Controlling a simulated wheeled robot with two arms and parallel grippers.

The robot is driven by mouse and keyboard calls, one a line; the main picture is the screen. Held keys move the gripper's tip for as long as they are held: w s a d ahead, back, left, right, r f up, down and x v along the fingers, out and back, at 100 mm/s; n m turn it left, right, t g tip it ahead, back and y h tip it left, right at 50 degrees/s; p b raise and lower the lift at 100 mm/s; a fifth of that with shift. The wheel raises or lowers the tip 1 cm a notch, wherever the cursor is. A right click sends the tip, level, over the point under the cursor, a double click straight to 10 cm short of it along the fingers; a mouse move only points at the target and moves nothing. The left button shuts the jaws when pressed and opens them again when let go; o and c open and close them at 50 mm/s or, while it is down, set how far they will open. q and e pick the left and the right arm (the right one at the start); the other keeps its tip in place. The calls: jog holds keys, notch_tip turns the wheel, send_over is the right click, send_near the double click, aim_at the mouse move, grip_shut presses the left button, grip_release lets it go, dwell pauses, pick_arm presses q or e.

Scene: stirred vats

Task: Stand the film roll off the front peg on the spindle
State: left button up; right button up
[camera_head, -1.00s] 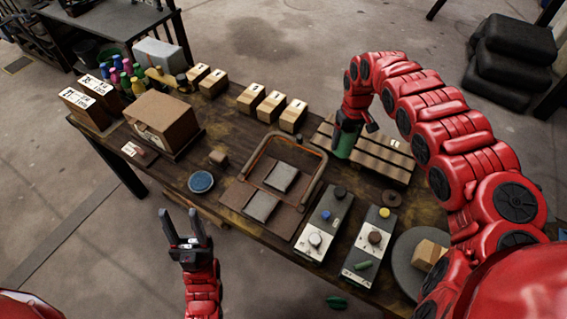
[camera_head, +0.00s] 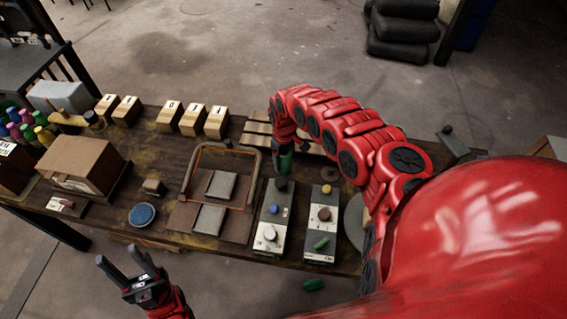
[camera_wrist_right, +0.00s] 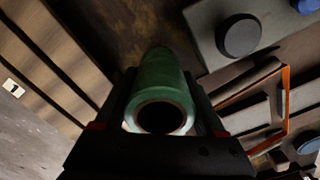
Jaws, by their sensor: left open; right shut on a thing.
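My right gripper (camera_head: 287,158) is shut on a green film roll (camera_head: 285,167). In the right wrist view the roll (camera_wrist_right: 161,92) sits between the two fingers, its dark hollow core facing the camera. In the head view the roll is roughly upright, between the slatted wooden rack and the grey control box; I cannot tell whether its lower end touches anything. My left gripper (camera_head: 122,258) is open and empty in front of the table's near edge.
Two control boxes (camera_head: 270,228) (camera_head: 322,226) with knobs stand near the front edge. The slatted rack (camera_head: 257,129) is behind the roll. A framed tray (camera_head: 189,174) and blue dish (camera_head: 142,214) lie left. Wooden blocks (camera_head: 193,119) line the back. A grey round plate (camera_head: 353,222) is partly hidden by my arm.

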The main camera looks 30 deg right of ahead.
notch_tip(320, 180, down, 2)
jog(key=shift+a+f, duration=0.1)
jog(key=shift+a, duration=0.05)
jog(key=shift+f, duration=0.25)
jog(key=o, duration=1.6)
jog(key=shift+f, duration=0.1)
jog(key=shift+c, duration=0.2)
